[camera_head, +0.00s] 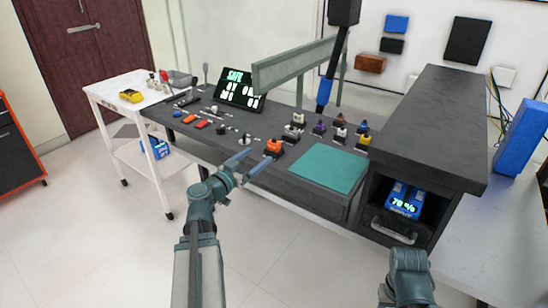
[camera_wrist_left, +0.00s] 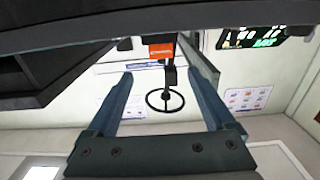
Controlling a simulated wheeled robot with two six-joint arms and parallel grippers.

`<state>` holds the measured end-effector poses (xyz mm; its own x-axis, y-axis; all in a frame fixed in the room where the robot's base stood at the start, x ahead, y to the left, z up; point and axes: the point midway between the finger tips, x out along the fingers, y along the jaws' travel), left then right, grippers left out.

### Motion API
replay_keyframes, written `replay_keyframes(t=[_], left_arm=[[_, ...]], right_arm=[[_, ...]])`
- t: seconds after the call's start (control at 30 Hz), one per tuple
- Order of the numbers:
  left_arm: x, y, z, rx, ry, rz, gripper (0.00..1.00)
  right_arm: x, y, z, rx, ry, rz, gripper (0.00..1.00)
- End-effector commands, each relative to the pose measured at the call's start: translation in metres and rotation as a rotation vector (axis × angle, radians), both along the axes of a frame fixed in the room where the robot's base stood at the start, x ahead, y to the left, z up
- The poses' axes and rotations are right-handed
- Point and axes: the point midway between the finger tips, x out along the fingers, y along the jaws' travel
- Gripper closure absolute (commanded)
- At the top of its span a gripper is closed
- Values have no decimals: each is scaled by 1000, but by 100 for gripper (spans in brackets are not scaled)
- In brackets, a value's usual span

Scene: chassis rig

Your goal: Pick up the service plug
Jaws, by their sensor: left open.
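An orange block (camera_head: 273,147) on a dark base, which looks like the service plug, stands near the front edge of the dark workbench. My left gripper (camera_head: 260,156) is open and empty, its two fingers pointing towards the orange block from the front left, just short of it. In the left wrist view, the orange block (camera_wrist_left: 161,50) shows beyond and between the open fingers, near the dark bench surface at the top. A black post and ring (camera_wrist_left: 165,99) show below it there; what they belong to is unclear. Only part of my right arm shows, without its fingers.
Several small coloured connectors (camera_head: 319,127) stand behind and right of the orange block. A teal mat (camera_head: 328,170) lies to its right. A lit display (camera_head: 239,89) and a grey-green beam (camera_head: 292,62) stand behind. A white cart (camera_head: 108,88) is at left.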

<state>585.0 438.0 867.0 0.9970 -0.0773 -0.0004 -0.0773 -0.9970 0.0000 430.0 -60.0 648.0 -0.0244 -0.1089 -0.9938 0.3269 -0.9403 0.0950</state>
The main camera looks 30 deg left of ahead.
Motion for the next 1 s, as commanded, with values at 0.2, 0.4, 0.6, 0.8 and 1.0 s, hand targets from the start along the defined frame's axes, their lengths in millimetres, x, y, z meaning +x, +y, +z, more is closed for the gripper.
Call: replay_keyframes(t=[0.2, 0.4, 0.6, 0.8, 1.0], left_arm=[[14, 0, 1, 1, -2, -1, 12], [54, -2, 1, 0, -1, -3, 12], [80, -5, 0, 0, -1, -3, 12], [86, -7, 0, 0, 0, 0, 12], [92, -6, 0, 0, 0, -1, 12]], right_arm=[[0, 0, 1, 0, 0, 0, 50], [0, 0, 1, 0, 0, 0, 50], [0, 0, 0, 0, 0, 0, 50], [0, 0, 0, 0, 0, 0, 50], [0, 0, 0, 0, 0, 0, 50]])
